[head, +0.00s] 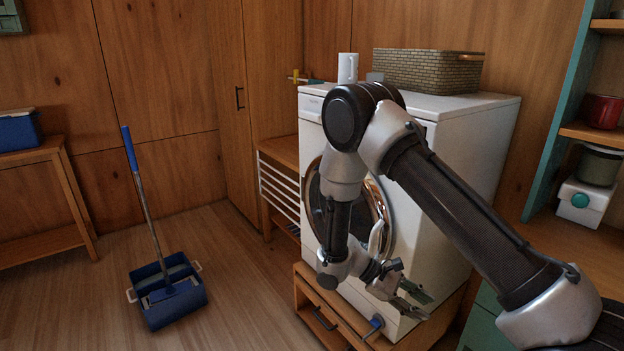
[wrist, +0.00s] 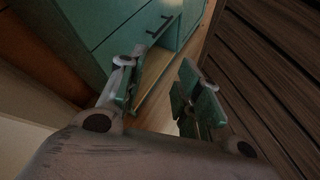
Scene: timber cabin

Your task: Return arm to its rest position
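My arm reaches in from the right side of the head view and bends down in front of the white washing machine (head: 470,140). My gripper (head: 416,300) hangs low in front of the machine, near the wooden drawer base (head: 335,325). In the wrist view my gripper (wrist: 158,100) shows its two green-padded fingers apart, with floor and cabinet visible between them. Nothing is held between the fingers. The arm hides part of the machine's round door.
A blue mop bucket (head: 168,295) with an upright mop stands on open floor at left. Shelves with a red pot (head: 603,111) are at right. A green cabinet (wrist: 105,30) is close by.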

